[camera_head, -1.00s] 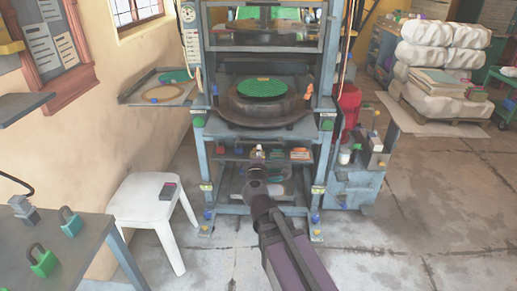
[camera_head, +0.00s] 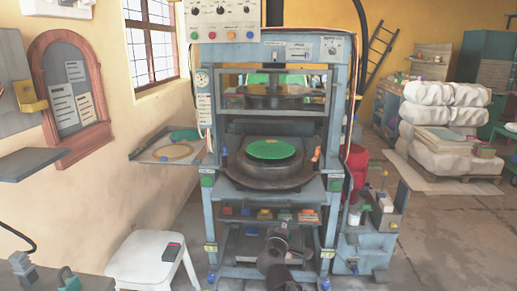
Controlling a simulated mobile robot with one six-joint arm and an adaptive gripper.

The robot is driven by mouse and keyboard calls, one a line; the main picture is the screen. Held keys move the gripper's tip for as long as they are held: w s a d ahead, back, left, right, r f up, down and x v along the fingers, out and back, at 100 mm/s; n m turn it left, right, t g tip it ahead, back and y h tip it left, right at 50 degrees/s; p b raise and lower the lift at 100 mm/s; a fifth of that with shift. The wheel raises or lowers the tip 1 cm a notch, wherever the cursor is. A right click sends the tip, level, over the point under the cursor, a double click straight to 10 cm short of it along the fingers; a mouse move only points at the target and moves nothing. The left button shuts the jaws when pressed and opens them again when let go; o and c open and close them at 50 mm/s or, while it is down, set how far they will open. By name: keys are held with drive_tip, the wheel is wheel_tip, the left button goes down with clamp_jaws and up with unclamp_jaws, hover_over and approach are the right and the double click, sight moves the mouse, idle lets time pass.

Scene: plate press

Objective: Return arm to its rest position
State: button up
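My arm shows at the bottom centre of the head view as dark, rounded links in front of the press's lower shelf. Its upper end, where my gripper (camera_head: 281,232) seems to be, is small and dark. I cannot make out the fingers or whether anything is held. The blue-grey plate press (camera_head: 209,225) stands straight ahead. A green round plate (camera_head: 272,149) lies on its dark round lower platen (camera_head: 268,177), with open space below the upper platen (camera_head: 268,97). My arm is below the platen level in the picture.
A white stool (camera_head: 140,257) with a small dark device stands at the left. A side shelf (camera_head: 165,151) juts from the press's left. A blue-grey side unit (camera_head: 367,239) stands at its right. Open floor (camera_head: 450,235) lies farther right.

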drive_tip(key=s+d+f+m+g+h, duration=0.2)
drive_tip(key=s+d+f+m+g, duration=0.4)
drive_tip(key=d+f+m+g, duration=0.3)
drive_tip(key=s+f+m+g+y, duration=0.4)
drive_tip(key=s+f+g+y, duration=0.3)
drive_tip(key=s, duration=0.4)
wheel_tip(320, 180, up, 27)
drive_tip(key=p, duration=2.7)
drive_tip(key=shift+a, duration=0.25)
